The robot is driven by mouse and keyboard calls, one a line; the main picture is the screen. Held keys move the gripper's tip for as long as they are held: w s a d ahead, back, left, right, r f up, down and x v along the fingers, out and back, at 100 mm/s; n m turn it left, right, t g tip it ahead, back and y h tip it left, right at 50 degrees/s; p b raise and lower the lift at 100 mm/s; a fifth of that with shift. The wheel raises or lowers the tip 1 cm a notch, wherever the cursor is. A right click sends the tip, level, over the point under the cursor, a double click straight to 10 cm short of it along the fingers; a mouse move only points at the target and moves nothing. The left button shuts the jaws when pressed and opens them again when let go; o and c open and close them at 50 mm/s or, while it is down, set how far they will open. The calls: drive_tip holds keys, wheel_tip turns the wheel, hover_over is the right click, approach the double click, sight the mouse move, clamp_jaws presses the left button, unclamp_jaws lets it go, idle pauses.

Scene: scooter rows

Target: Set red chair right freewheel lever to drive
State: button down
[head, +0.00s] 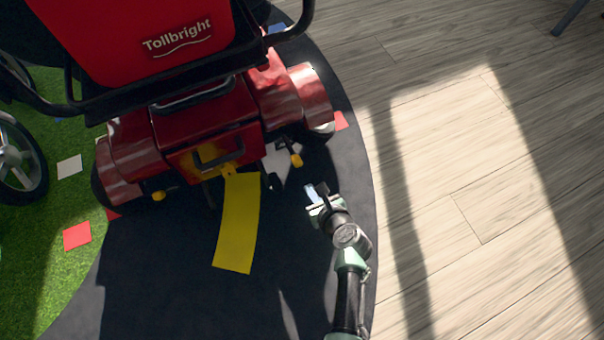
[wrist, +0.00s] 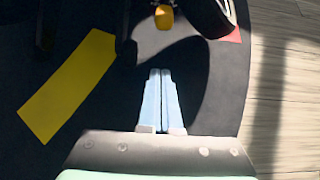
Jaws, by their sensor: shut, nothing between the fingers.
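The red chair (head: 205,130), a mobility scooter with a red "Tollbright" seat back, stands with its rear toward me in the head view. Its right freewheel lever (head: 296,160) has a yellow tip and sticks out below the rear body on the right; the yellow tip also shows at the top of the wrist view (wrist: 164,17). Another yellow-tipped lever (head: 158,196) is on the left. My gripper (head: 311,190) is shut and empty, below and slightly right of the right lever, apart from it. In the wrist view its blue fingers (wrist: 160,75) lie together, pointing toward the lever.
A yellow strip (head: 238,225) hangs or lies behind the chair's middle on the dark mat (head: 160,290). Red markers (head: 77,236) lie on the green turf at left. Another wheel (head: 15,160) stands at far left.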

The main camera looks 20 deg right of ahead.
sight(296, 160)
drive_tip(key=b+x, duration=0.4)
drive_tip(key=x, duration=0.2)
drive_tip(key=r, duration=0.2)
drive_tip(key=w+r, duration=0.1)
drive_tip(key=r, duration=0.1)
drive_tip(key=shift+r+p, duration=0.1)
drive_tip(key=shift+p, duration=0.25)
